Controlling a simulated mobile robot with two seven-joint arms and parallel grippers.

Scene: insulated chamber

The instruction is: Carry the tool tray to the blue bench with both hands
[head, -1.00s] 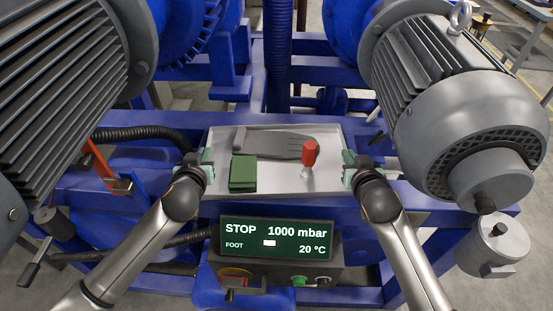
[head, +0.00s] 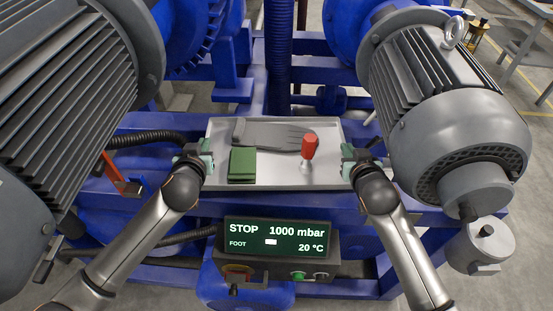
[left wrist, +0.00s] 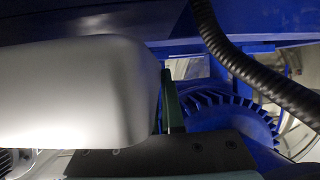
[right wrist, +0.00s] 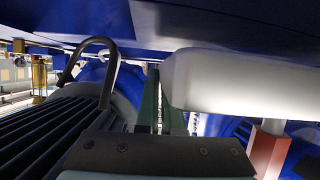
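The tool tray (head: 270,181) is a shallow, light grey tray in the middle of the head view, roughly level. A dark grey flat glove-like piece (head: 270,134), a green block-like item (head: 242,165) and an upright red-handled tool (head: 309,147) rest in it. My left gripper (head: 205,158) is shut on the tray's left end and my right gripper (head: 349,160) on its right end. The tray's pale rounded side fills part of the left wrist view (left wrist: 80,90) and of the right wrist view (right wrist: 240,82), against the green fingers. The fingertip contact is partly hidden. I cannot identify the blue bench.
Large grey finned motors stand close at left (head: 75,110) and right (head: 455,110) of the tray. Blue frame beams and a black hose (head: 150,138) lie behind and below. A control box with a screen (head: 275,236) sits below the tray. Floor shows at the upper right.

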